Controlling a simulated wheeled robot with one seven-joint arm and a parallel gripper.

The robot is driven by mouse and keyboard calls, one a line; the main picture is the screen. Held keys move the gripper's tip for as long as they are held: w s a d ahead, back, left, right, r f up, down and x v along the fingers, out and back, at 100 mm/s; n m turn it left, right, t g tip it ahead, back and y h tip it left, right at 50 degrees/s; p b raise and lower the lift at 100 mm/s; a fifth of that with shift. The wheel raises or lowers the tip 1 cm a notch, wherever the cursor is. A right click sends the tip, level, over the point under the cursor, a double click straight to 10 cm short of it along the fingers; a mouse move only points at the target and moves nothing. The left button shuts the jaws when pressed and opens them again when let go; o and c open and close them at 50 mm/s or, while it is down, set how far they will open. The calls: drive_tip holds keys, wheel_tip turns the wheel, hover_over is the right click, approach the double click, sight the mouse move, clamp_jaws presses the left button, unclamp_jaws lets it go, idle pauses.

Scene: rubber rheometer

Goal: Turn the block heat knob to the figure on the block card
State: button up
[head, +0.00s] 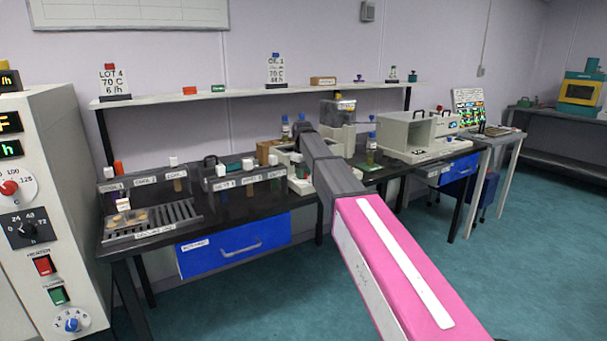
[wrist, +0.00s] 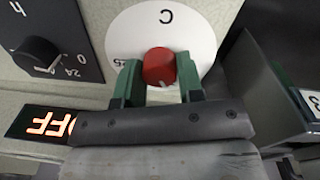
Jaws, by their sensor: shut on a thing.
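In the wrist view a red knob (wrist: 159,68) sits on a round white dial (wrist: 195,22) marked C, seen upside down. A figure ending in 25 shows beside the knob; other figures are hidden. The knob's pale mark points down in the picture, slightly right. My gripper (wrist: 158,76) is shut on the knob, one green finger on each side. In the head view the knob is hidden behind my arm. Two cards stand on the shelf: one reads LOT 4, 70 C, 6 /h (head: 113,79); the other seems to read OX.1, 70 C, 48 h (head: 276,69). Which is the block card I cannot tell.
A black knob (wrist: 38,52) marked h and a lit OFF display (wrist: 50,125) are close left of my gripper. A dark housing (wrist: 265,85) stands close right. A tall cabinet (head: 60,140) with its own knobs stands at the far left.

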drive_tip(key=shift+m, duration=0.5)
drive_tip(key=o, duration=0.9)
drive_tip(key=r, duration=1.1)
drive_tip(key=shift+s+a, duration=0.15)
drive_tip(key=shift+a, duration=0.05)
drive_tip(key=shift+f, duration=0.1)
